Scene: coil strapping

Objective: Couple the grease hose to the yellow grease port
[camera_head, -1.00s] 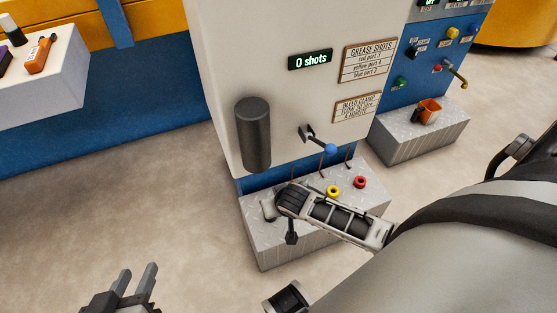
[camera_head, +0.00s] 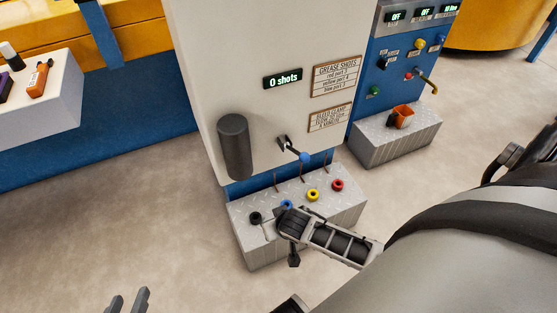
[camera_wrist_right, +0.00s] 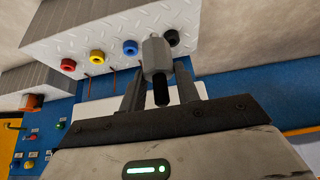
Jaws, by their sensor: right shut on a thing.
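The yellow grease port (camera_head: 313,195) is a ring on top of the grey tread-plate block, between the blue port (camera_head: 287,205) and the red port (camera_head: 338,185). In the right wrist view the yellow port (camera_wrist_right: 97,57) also shows, left of the blue one (camera_wrist_right: 130,47). My right gripper (camera_wrist_right: 160,88) is shut on a grey cylindrical fitting with a black end, which appears to be the grease hose coupler (camera_wrist_right: 156,55). It is near the blue and black ports, apart from the yellow port. My left gripper (camera_head: 128,301) is open and empty at the bottom edge.
A black port (camera_head: 255,218) sits at the block's left end. Thin reddish-brown lines and a blue-knobbed lever (camera_head: 304,156) stand behind the ports. A dark cylinder (camera_head: 234,146) projects from the white cabinet. The counter reads "0 shots" (camera_head: 283,79). A second block (camera_head: 385,145) bears an orange cup.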

